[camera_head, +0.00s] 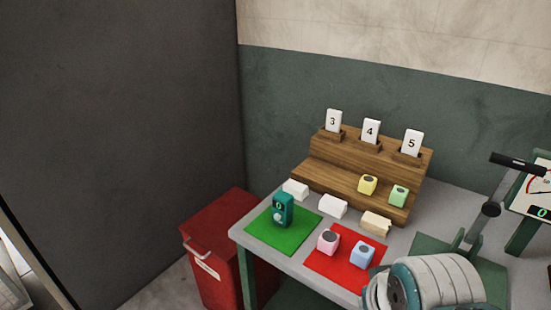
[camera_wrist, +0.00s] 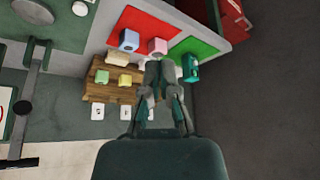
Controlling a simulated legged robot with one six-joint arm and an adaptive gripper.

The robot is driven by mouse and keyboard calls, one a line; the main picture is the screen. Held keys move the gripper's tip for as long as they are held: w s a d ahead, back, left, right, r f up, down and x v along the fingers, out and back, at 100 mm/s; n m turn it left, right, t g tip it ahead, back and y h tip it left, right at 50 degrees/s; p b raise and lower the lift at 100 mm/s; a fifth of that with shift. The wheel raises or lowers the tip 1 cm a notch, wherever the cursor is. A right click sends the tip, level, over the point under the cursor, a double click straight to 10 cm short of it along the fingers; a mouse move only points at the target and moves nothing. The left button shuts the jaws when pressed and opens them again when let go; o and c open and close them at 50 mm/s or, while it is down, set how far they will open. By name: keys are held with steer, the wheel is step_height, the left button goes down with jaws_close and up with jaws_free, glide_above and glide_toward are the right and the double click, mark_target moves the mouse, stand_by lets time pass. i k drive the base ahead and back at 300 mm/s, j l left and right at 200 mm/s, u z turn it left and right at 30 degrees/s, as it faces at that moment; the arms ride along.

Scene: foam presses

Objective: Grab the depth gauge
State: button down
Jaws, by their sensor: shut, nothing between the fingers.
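The depth gauge (camera_head: 283,210), a small teal upright device with a round pale face, stands on the green mat (camera_head: 262,235) at the table's left corner. It also shows in the wrist view (camera_wrist: 191,68), just right of the fingertips. My gripper (camera_wrist: 160,67) is shut and empty, apart from the gauge. How high it is above the table is hard to tell. The head view does not show the fingers.
A red mat (camera_head: 335,273) holds a pink cube (camera_head: 328,241) and a blue cube (camera_head: 362,254). A wooden stepped stand (camera_head: 330,180) bears number cards and yellow and green cubes. Pale blocks (camera_head: 333,206) lie before it. A press (camera_head: 488,210) stands right, a red bin (camera_head: 215,240) left.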

mark_target(282, 201)
steer(key=i+j+z, duration=0.15)
steer(key=j, duration=0.25)
steer(key=i+j+z, duration=0.15)
steer(key=j, duration=0.3)
steer(key=i+j+z, duration=0.15)
steer(key=j, duration=0.3)
steer(key=i+j+z, duration=0.15)
steer(key=j, duration=0.3)
steer(key=i+j+z, duration=0.15)
steer(key=j, duration=0.35)
